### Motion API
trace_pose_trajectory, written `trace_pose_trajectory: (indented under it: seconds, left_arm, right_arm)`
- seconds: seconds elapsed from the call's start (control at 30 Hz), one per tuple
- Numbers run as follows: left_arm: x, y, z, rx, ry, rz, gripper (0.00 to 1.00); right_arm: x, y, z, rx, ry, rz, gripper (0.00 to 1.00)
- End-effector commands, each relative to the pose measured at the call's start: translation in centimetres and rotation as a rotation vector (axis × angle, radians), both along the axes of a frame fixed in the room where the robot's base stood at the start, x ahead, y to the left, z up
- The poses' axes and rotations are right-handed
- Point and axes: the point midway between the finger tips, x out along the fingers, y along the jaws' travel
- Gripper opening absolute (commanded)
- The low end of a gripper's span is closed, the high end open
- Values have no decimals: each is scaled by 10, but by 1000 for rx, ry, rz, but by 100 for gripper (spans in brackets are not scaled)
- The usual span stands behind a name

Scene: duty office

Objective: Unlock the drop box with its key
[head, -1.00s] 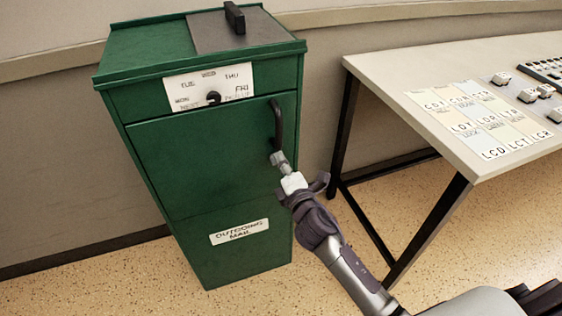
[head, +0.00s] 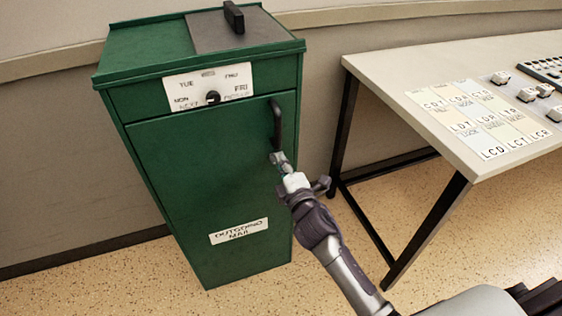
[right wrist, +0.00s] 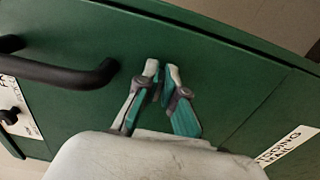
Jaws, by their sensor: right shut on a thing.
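The green drop box (head: 190,185) stands against the wall, its front door closed. A black handle (head: 277,125) is near the door's right edge; it also shows in the right wrist view (right wrist: 65,75). My right gripper (head: 279,160) is at the door just below the handle. In the right wrist view my right gripper's fingertips (right wrist: 162,72) are close together against or just in front of the green door. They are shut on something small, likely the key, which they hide. The lock face is also hidden there. My left gripper is not in view.
A day dial (head: 213,97) on a white plate is above the door, and an "outgoing mail" label (head: 239,231) is low on the front. A table (head: 400,80) with labelled cards stands to the right, its dark legs near my right arm.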

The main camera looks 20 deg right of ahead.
Motion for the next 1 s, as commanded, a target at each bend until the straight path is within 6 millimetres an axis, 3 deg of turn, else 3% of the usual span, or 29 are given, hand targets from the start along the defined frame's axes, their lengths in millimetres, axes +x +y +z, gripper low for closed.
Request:
trace_pose_trajectory:
  seconds: [0.03,0.2,0.57,1.0]
  left_arm:
    - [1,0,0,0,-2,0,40]
    - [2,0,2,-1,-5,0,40]
    - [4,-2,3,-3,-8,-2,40]
    - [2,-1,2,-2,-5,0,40]
  right_arm:
    - [0,0,-1,2,2,-1,9]
    - [0,0,-1,1,2,-1,32]
    - [-6,0,-1,0,2,0,32]
    - [-91,-3,-2,3,5,-1,32]
